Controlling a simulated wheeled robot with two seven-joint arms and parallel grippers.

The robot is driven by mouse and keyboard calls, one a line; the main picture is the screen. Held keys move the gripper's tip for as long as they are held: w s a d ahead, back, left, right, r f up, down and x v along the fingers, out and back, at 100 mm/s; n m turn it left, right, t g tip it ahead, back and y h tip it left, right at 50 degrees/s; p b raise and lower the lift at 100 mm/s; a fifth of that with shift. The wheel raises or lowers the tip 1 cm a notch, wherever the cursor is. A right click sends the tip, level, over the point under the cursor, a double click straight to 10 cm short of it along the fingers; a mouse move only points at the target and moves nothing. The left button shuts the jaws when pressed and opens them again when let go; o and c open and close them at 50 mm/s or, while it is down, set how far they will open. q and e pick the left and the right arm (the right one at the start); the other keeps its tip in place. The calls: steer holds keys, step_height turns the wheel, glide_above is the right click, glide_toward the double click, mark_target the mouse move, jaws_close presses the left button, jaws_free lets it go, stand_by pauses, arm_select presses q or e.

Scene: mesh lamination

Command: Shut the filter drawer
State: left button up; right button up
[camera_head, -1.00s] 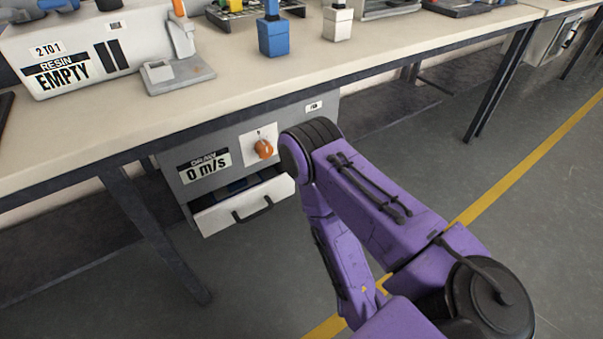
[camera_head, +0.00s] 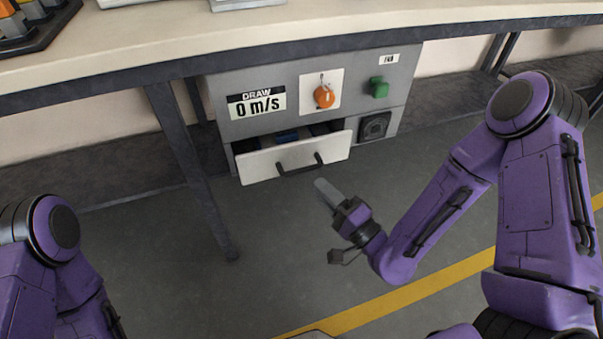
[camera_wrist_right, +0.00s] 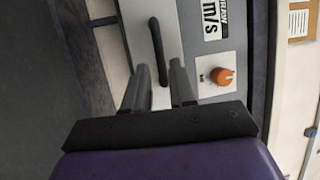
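The filter drawer (camera_head: 262,168) is a white-fronted drawer low in a grey cabinet under the bench. It stands pulled out, with dark space and some blue inside. Its dark bar handle (camera_head: 300,167) runs across the front and also shows in the right wrist view (camera_wrist_right: 157,50). My right gripper (camera_head: 328,190) is in front of the drawer, just below and right of the handle, apart from it as far as I can tell.
The cabinet (camera_head: 228,98) carries a "DRAW 0 m/s" display (camera_head: 257,103), an orange knob (camera_head: 324,96) and a green button (camera_head: 378,87). The bench (camera_head: 260,25) overhangs it. A dark table leg (camera_head: 190,160) stands left of the drawer. The floor in front is clear.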

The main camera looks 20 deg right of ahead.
mark_target(301, 169)
arm_select(q)
steer(key=shift+f, duration=0.2)
arm_select(e)
steer(key=x, duration=0.7)
steer(key=shift+w+a, duration=0.15)
steer(key=shift+w, duration=0.15)
